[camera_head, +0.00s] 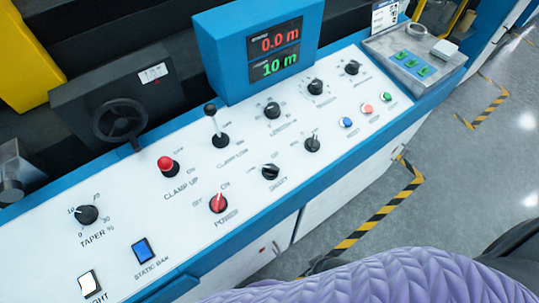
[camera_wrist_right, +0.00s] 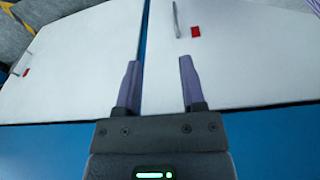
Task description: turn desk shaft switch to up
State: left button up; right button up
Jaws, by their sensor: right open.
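The white control desk (camera_head: 144,199) with blue edges crosses the head view and bears several rotary switches. A black rotary switch (camera_head: 270,171) sits in the lower middle of the panel; its short label starts with S but is too blurred to read surely. Its handle lies roughly sideways. Another black switch (camera_head: 312,144) is to its right, its handle standing more upright; I cannot read its label. My right gripper (camera_wrist_right: 157,82) is open and empty in the right wrist view, its two purple fingers apart, facing white cabinet panels. Neither gripper shows in the head view.
A red power switch (camera_head: 218,203) is left of the black switch. A red-knobbed clamp lever (camera_head: 167,165) and a black-knobbed lever (camera_head: 213,120) stand up from the desk. A display box (camera_head: 222,62) rises behind. Red marks (camera_wrist_right: 195,32) and a handle (camera_wrist_right: 176,19) are on the panels.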

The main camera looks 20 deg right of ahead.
jog(key=w+a+r+n+t+y+p, duration=0.1)
jog(key=w+r+p, duration=0.25)
jog(key=r, duration=0.65)
jog(key=w+a+r+n+p, duration=0.1)
jog(key=w+a+r+p, duration=0.3)
jog(key=r, duration=0.6)
jog(key=w+d+r+n+t+y+p, duration=0.15)
jog(key=r+p, duration=0.35)
jog(key=r, duration=0.6)
jog(key=n+g+p, duration=0.1)
jog(key=n, duration=0.6)
send_near(271, 168)
jog(key=shift+y, duration=0.55)
jog(key=b+x, duration=0.1)
jog(key=x, duration=0.2)
jog(key=b+x, duration=0.2)
jog(key=x, duration=0.1)
jog(key=d+b+x, duration=0.1)
jog(key=x, duration=0.2)
jog(key=shift+f, duration=0.2)
jog(key=shift+a, duration=0.1)
grip_shut()
